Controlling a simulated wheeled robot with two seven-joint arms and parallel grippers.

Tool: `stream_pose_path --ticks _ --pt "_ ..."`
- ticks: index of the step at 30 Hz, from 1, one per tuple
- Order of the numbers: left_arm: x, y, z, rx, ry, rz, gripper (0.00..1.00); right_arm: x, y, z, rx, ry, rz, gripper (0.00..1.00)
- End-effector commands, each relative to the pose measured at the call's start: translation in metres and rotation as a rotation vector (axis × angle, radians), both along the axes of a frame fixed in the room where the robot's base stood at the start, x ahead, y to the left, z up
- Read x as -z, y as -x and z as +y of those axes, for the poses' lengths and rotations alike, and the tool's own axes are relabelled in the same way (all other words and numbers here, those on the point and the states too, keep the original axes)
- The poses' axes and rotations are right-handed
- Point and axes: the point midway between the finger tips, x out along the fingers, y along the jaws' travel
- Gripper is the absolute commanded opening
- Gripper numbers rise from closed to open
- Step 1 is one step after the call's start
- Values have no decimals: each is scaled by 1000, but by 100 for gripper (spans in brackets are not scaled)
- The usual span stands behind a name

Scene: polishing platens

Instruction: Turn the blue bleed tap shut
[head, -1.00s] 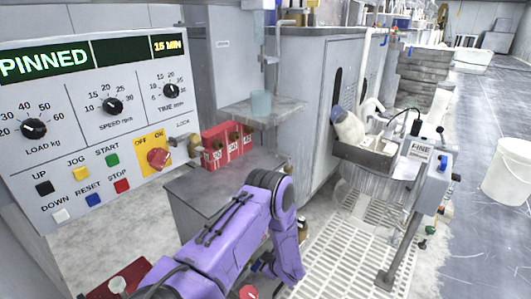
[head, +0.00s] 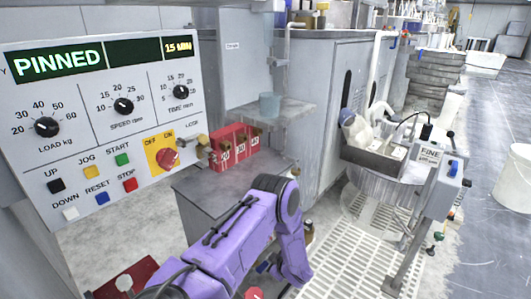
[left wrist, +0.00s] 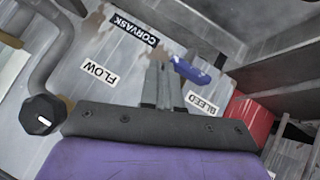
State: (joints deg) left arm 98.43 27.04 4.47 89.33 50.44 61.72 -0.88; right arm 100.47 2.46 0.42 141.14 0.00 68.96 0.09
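The blue bleed tap (left wrist: 192,72) shows in the left wrist view as a blue lever, lying at a slant just above the BLEED label (left wrist: 202,103) on a stained grey plate (left wrist: 65,75). My left gripper (left wrist: 165,68) is in front of this plate, its two fingers together, with their tips by the tap's left end. I cannot tell whether they touch it. In the head view my purple left arm reaches down past the grey cabinet, and its fingers are hidden. My right gripper is in neither view.
A black knob (left wrist: 42,113) sits on a bent pipe left of the FLOW label (left wrist: 98,72). A red part (left wrist: 249,120) lies close right of the gripper. The control panel (head: 70,115), a cabinet shelf with red boxes (head: 233,148) and a slotted floor grate (head: 345,255) surround my arm.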

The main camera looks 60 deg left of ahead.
Motion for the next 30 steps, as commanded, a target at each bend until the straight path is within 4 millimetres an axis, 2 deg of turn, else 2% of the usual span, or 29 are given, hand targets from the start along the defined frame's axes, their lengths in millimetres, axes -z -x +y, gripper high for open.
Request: stream_pose_path --ticks 5,16,20,24,30 --pt "1 1 -1 2 1 0 0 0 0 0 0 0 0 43" --pt "5 17 -5 -3 2 4 0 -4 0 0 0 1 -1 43" --pt "-11 17 -18 0 3 1 0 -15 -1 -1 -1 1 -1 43" --pt "-36 15 -45 7 1 -2 0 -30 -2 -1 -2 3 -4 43" --pt "-61 16 -75 7 0 -6 0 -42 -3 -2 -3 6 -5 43"
